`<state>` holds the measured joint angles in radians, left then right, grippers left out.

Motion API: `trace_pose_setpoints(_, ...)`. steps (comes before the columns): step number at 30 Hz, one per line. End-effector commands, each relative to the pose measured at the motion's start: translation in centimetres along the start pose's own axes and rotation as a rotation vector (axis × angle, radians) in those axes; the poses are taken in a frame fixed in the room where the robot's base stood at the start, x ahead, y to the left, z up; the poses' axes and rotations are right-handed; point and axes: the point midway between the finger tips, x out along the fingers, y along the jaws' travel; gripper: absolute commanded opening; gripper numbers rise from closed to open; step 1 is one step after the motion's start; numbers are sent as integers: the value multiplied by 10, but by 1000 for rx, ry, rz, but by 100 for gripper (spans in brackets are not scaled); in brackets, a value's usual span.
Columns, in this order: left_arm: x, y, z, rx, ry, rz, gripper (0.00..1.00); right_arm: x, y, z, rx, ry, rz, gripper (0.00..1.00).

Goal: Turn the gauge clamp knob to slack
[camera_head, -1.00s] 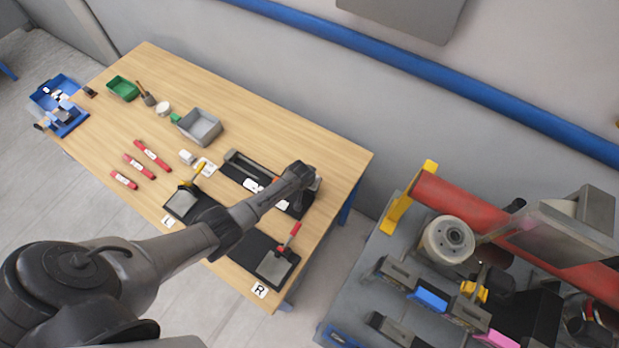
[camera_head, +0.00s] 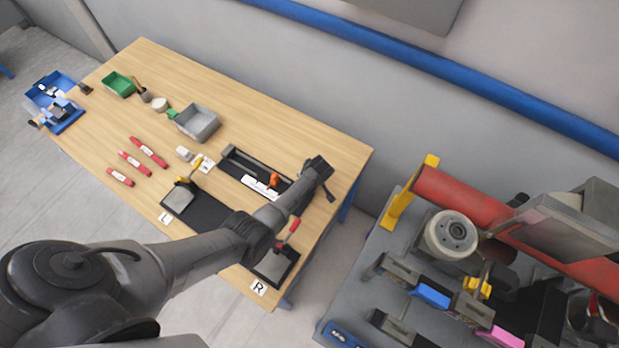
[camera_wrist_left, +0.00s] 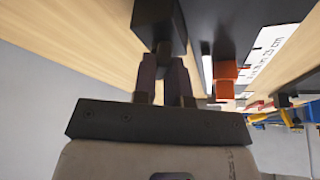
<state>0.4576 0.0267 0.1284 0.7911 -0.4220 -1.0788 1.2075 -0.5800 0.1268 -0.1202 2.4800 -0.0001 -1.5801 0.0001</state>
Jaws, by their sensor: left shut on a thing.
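The dark gauge (camera_head: 238,164) lies near the table's right end, with a white printed label (camera_head: 257,187) and a small orange part (camera_head: 273,180) on it. The orange part also shows in the left wrist view (camera_wrist_left: 225,78). I cannot tell whether it is the clamp knob. My left gripper (camera_head: 324,188) is at the gauge's right end. In the left wrist view its fingers (camera_wrist_left: 166,52) are shut on a dark block (camera_wrist_left: 158,22). I cannot tell how the block joins the gauge. My right gripper is not in view.
Two dark pads with red- and yellow-handled tools (camera_head: 290,232) (camera_head: 197,168) lie at the front, marked R and L. Several red bars (camera_head: 135,163), a grey bin (camera_head: 198,122) and a green bin (camera_head: 118,84) stand further left. A wheel assembly (camera_head: 451,235) stands at right.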

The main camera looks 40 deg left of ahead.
Motion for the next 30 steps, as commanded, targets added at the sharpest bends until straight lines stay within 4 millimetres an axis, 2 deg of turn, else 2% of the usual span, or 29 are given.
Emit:
trace_pose_setpoints(12,1,2,1,-215,-1,-87,0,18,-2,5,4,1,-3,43)
trace_pose_setpoints(30,0,1,0,-268,-1,-110,0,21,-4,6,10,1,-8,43)
